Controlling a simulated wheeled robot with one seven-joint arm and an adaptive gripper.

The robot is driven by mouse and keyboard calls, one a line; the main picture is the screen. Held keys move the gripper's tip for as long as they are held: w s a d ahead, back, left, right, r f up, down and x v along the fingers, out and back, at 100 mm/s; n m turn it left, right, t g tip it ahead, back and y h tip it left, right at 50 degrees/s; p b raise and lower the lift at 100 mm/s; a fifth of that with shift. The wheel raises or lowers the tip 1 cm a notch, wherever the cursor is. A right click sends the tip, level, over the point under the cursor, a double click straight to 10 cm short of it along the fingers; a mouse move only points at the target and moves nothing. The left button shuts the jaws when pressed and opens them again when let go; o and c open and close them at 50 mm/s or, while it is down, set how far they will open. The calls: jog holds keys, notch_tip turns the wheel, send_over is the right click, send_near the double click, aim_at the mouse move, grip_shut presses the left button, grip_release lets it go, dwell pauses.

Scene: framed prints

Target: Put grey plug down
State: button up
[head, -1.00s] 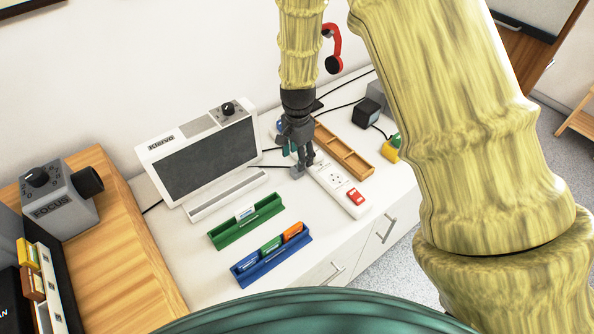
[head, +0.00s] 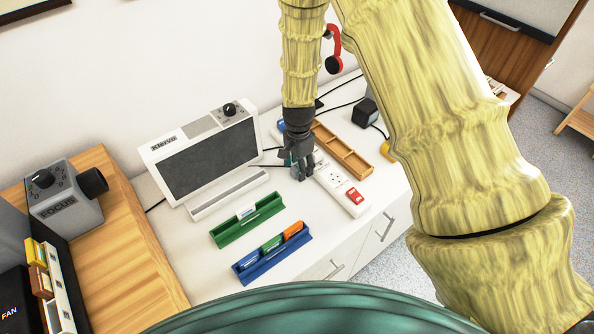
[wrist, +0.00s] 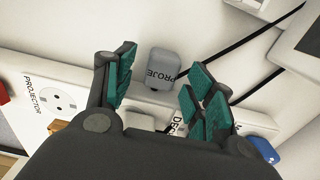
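The grey plug (wrist: 159,68), with "PROJE" readable on it, is on the white cabinet top beside the power strip in the wrist view. A dark cable runs from it to the upper right. My gripper (wrist: 162,88) is open, its teal-padded fingers spread to either side with clear gaps between them and the plug. In the head view my gripper (head: 301,172) points down beside the white power strip (head: 332,180) and mostly hides the plug. The strip also shows in the wrist view (wrist: 62,82), with a socket marked "PROJECTOR".
A white screen device (head: 208,155) stands to the left. A green tray (head: 262,221) and a blue tray (head: 285,257) with coloured blocks lie in front. A wooden tray (head: 343,150) and a black adapter (head: 365,112) are beyond the strip. Cables cross the top.

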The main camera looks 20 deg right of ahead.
jog(key=c, duration=1)
jog(key=shift+c, duration=0.2)
jog(key=shift+r, duration=0.1)
